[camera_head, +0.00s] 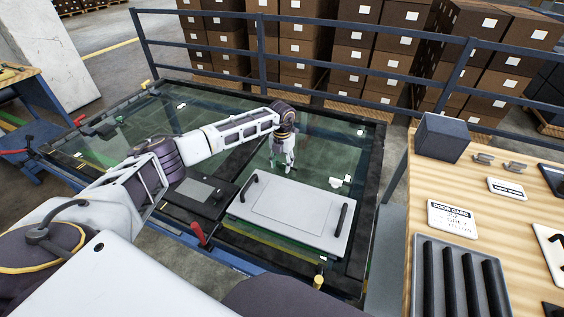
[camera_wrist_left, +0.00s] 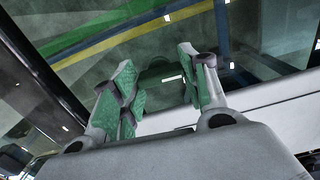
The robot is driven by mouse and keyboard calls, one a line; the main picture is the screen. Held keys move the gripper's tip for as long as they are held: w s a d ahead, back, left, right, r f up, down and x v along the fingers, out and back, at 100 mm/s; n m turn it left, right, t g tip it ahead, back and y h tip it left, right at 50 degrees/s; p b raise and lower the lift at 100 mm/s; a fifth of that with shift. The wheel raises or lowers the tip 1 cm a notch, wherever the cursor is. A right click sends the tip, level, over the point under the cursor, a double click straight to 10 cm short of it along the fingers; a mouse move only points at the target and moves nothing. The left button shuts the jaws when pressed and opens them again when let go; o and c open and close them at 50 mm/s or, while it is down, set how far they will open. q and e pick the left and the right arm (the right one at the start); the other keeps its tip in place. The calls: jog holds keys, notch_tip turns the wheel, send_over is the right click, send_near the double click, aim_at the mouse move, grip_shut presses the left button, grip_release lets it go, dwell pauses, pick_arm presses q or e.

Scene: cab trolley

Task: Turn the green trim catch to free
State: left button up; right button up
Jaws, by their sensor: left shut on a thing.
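My left gripper (camera_head: 287,166) points down over the dark green glass panel (camera_head: 325,140), just behind the white door card panel. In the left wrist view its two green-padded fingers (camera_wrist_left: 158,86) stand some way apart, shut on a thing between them. A dark green shape with a small white mark (camera_wrist_left: 172,78) shows between the fingertips; I take it as the green trim catch. Its turn position cannot be made out. In the head view the fingers hide the catch. My right gripper is not in view.
The white panel (camera_head: 248,215) with two black handles lies close in front of the gripper. A red lever (camera_head: 200,234) stands at the trolley's front edge. A blue rail (camera_head: 330,52) runs behind. A wooden table (camera_head: 470,160) with cards and a black tray (camera_head: 418,275) stands at right.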

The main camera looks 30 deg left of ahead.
pick_arm(q)
jog(key=shift+n, duration=0.4)
jog(key=o, duration=0.8)
jog(key=shift+o, duration=1)
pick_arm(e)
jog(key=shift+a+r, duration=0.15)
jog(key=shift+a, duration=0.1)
pick_arm(q)
jog(key=shift+r, duration=0.55)
notch_tip(320, 180, up, 11)
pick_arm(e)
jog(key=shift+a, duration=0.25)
